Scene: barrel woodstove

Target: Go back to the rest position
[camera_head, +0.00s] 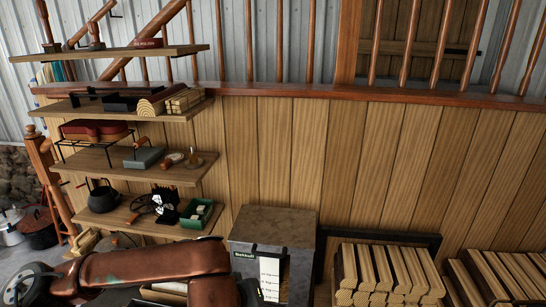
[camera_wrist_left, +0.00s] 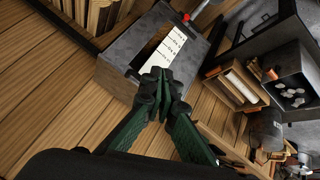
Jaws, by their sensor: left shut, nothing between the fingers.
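My left arm comes in from the left along the bottom of the head view. My left gripper (camera_wrist_left: 160,74) shows in the wrist view as dark green fingers with their tips together and nothing between them. In that view its tips overlap the lower end of a white paper with printed lines on a grey metal box. Whether they touch it I cannot tell. In the head view my arm ends just left of the same grey box (camera_head: 275,222), near its label; the fingers are mostly cut off or hidden there. My right gripper is not in view.
Wooden wall shelves (camera_head: 150,177) with pots, tools and boxes stand at left, above my arm. Stacked split firewood (camera_head: 385,270) sits right of the grey box. A plank wall with a railing (camera_head: 400,93) closes off the back. The wrist view also shows dark metal containers (camera_wrist_left: 290,80) at right.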

